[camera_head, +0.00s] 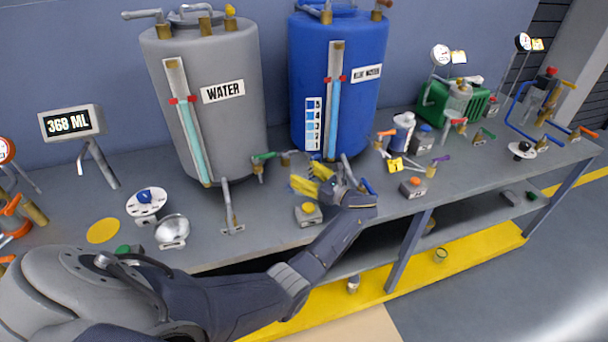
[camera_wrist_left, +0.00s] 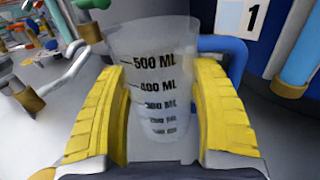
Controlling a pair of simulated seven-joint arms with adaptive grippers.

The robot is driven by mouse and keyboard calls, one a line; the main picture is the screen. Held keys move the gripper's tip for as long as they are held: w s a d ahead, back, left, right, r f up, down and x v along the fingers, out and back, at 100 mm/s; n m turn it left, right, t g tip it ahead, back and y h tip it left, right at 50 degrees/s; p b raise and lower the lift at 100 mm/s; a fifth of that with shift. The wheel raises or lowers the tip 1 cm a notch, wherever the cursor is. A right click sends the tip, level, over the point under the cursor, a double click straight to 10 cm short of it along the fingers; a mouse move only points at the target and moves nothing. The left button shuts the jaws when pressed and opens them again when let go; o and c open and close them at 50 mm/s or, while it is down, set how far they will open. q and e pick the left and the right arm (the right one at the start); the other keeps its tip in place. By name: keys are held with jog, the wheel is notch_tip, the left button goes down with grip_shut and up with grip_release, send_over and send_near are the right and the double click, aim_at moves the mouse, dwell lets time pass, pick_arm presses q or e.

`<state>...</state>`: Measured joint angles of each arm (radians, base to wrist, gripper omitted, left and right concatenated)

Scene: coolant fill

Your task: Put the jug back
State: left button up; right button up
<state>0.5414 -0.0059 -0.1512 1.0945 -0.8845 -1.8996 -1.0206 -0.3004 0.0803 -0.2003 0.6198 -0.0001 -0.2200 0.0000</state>
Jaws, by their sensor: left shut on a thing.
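My left gripper (camera_head: 312,180) is in front of the two tanks, near the blue tank's foot. Its yellow fingers are shut on a clear measuring jug (camera_wrist_left: 152,75), which fills the middle of the left wrist view between the two pads. The jug has black marks, with 500 ML the highest readable one. I cannot tell how much liquid is in it. In the head view the jug is mostly hidden and hard to make out at the gripper. A yellow round spot (camera_head: 103,230) lies bare on the bench at the left. My right gripper is not in view.
The grey WATER tank (camera_head: 222,130) and the blue tank (camera_head: 363,100) stand at the back with taps low in front. A display (camera_head: 70,123) reads 368 ML. A dial (camera_head: 146,203) and a yellow-button box (camera_head: 308,213) sit on the bench. Valves and gauges crowd the right.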

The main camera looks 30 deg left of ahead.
pick_arm(q)
jog(key=shift+f, duration=0.15)
jog(key=o, duration=1.6)
jog(key=shift+c, duration=0.2)
jog(key=shift+s+d+r, duration=0.1)
jog(key=shift+s+d, duration=0.1)
jog(key=shift+d, duration=1.05)
jog(key=shift+s+d+r, duration=0.1)
jog(key=shift+s+d, duration=0.05)
jog(key=shift+d, duration=1.05)
jog(key=shift+s+d, duration=0.2)
jog(key=shift+d, duration=1.05)
